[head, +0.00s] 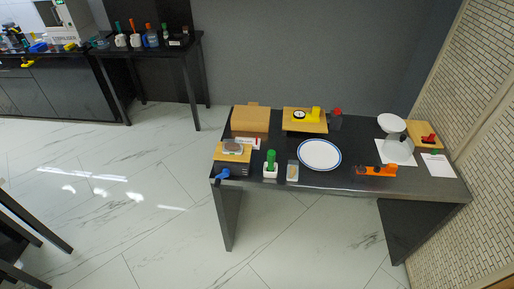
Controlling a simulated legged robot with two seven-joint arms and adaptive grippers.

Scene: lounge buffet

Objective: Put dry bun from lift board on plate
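A round white plate (319,161) with a blue rim lies empty on the dark table, near the middle of its front half. At the table's left end a small wooden board (243,157) sits raised on a dark base with a blue handle (222,174) at its front. A small rounded greyish-brown item (232,147) lies on this board. It may be the dry bun, but it is too small to tell. Neither of my grippers is in view.
Between board and plate stand a green-handled item (271,160) and a small tray (293,171). Behind are a cardboard box (250,121) and a wooden board (291,126). An orange tool (376,170) and white stand (397,149) are right. Floor in front is clear.

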